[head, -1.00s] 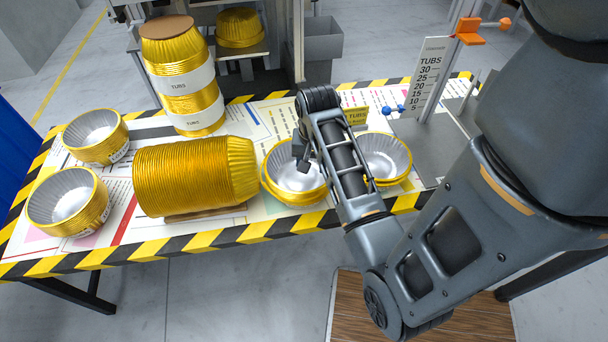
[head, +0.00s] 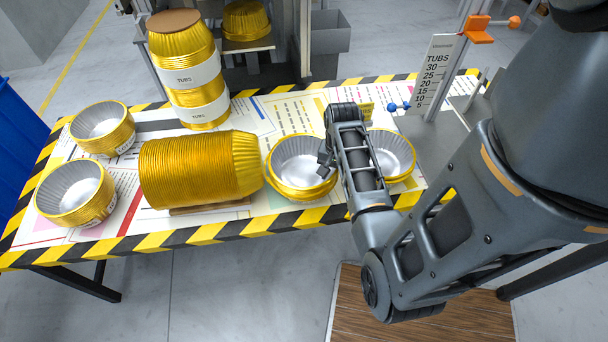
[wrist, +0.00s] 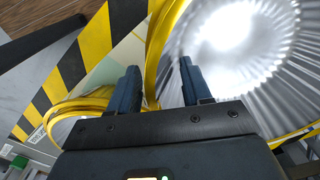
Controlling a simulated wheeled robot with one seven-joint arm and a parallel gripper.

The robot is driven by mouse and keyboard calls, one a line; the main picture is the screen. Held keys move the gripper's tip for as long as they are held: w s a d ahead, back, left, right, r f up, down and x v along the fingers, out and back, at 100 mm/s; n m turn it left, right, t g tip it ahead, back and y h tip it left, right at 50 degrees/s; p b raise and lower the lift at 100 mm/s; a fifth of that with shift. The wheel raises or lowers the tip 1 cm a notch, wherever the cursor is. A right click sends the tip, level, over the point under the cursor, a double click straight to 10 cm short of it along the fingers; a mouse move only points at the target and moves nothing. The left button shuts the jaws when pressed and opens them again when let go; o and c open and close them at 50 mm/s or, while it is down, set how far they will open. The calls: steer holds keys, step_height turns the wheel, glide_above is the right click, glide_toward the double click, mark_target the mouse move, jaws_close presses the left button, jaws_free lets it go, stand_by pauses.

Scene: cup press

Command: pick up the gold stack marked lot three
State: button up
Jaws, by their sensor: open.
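Several short gold stacks of silver-lined tubs stand on the table: a far left one (head: 103,128), a near left one (head: 76,195), a middle one (head: 301,167) and a right one (head: 393,157), partly behind my arm. The left two have white labels too small to read; I cannot tell which is lot three. My gripper (head: 326,160) is at the right side of the middle stack in the head view. In the wrist view my gripper (wrist: 160,83) is open and empty, with a gold rim (wrist: 155,45) of a large tub close by its fingers. Another tub (wrist: 68,108) lies lower left.
A long gold stack (head: 195,172) lies on its side on a wooden cradle left of the middle stack. A tall banded stack (head: 190,75) stands behind it. A measuring post (head: 438,70) stands at the right. Striped tape (head: 235,232) marks the table edge.

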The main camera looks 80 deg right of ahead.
steer(key=shift+f, duration=0.15)
jaws_close()
stand_by(0.4)
